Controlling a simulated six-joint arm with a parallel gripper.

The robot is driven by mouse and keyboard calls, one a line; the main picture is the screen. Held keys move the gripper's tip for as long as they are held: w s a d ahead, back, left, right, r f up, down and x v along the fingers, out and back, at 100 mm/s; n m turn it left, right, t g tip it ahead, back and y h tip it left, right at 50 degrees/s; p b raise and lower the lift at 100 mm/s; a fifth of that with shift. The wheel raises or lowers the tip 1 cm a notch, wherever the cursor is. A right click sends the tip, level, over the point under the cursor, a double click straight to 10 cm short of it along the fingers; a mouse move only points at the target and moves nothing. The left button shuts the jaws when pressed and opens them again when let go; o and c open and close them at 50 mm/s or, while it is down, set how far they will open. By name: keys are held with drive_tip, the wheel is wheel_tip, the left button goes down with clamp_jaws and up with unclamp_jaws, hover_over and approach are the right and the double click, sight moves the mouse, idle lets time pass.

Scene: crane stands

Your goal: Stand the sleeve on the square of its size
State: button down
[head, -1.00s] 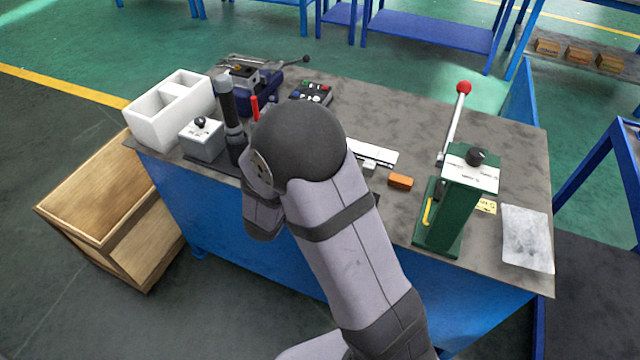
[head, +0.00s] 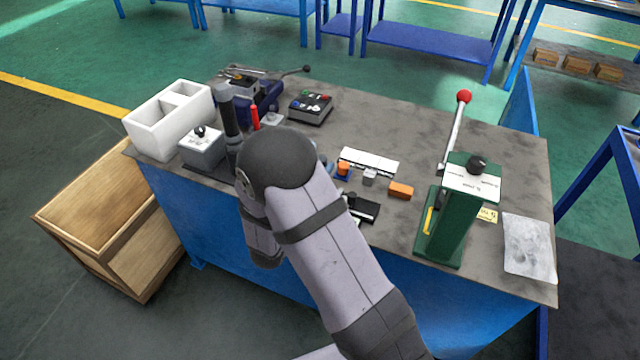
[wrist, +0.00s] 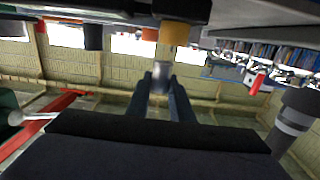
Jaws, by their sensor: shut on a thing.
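In the wrist view my gripper (wrist: 160,92) has its two dark fingers shut on a small silver-grey cylinder, which looks like the sleeve (wrist: 161,71). The sleeve shows at the fingertips, with nothing seen touching it beyond them. In the head view my arm hides the gripper and the sleeve. I cannot make out the marked squares in either view.
Small orange-and-blue parts (head: 343,169), a grey block (head: 370,177) and an orange block (head: 401,191) are near the plate. A green lever press (head: 449,222) stands right. A dark post (head: 229,112), grey box (head: 202,148) and white bin (head: 168,118) stand left.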

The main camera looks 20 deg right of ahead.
drive_tip(key=shift+f, duration=2.15)
drive_tip(key=c, duration=1.6)
unclamp_jaws()
drive_tip(key=shift+o, duration=0.2)
drive_tip(key=shift+f+b, duration=0.25)
drive_tip(key=shift+b, duration=0.05)
drive_tip(key=v, duration=0.5)
drive_tip(key=shift+s+f+b, duration=0.1)
drive_tip(key=shift+s+b, duration=0.2)
drive_tip(key=shift+b, duration=0.05)
drive_tip(key=shift+o, duration=0.4)
drive_tip(key=shift+v, duration=0.95)
